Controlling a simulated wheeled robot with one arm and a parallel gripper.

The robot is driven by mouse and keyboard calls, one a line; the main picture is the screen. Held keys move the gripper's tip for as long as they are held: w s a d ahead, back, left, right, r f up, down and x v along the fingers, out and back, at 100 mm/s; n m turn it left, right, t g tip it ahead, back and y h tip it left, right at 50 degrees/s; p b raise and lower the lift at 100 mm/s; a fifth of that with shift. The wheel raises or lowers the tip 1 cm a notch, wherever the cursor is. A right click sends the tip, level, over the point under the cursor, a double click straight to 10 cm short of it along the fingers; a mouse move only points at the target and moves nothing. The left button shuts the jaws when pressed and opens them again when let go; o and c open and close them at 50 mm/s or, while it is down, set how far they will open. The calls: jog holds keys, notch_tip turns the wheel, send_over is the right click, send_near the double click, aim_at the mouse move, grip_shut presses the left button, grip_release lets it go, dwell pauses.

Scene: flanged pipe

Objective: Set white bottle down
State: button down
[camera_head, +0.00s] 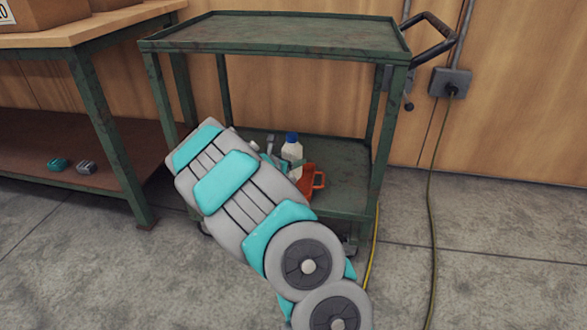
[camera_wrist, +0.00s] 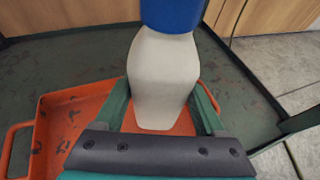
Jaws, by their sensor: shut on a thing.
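The white bottle (camera_head: 292,152) with a blue cap is upright at the cart's lower shelf in the head view. In the wrist view the bottle (camera_wrist: 162,80) fills the middle, with its cap cut by the top edge. My gripper (camera_wrist: 163,103) has one green finger on each side of the bottle's lower body and is shut on it. In the head view my gripper (camera_head: 276,160) is mostly hidden by my arm. The orange tray (camera_wrist: 60,125) lies beneath the bottle. I cannot tell whether the bottle's base touches it.
The tray (camera_head: 319,180) sits on the lower shelf (camera_head: 348,168) of the green cart, beneath its top shelf (camera_head: 285,32). Cart legs stand close around. A workbench (camera_head: 85,28) is at left, and cables (camera_head: 432,200) hang at right. Bare shelf shows right of the tray.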

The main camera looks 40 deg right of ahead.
jog(key=shift+d, duration=0.4)
jog(key=shift+w+f+b, duration=0.1)
jog(key=shift+f+b, duration=0.4)
jog(key=shift+f, duration=1.3)
jog(key=shift+f, duration=0.2)
grip_release()
jog(key=shift+r, duration=0.1)
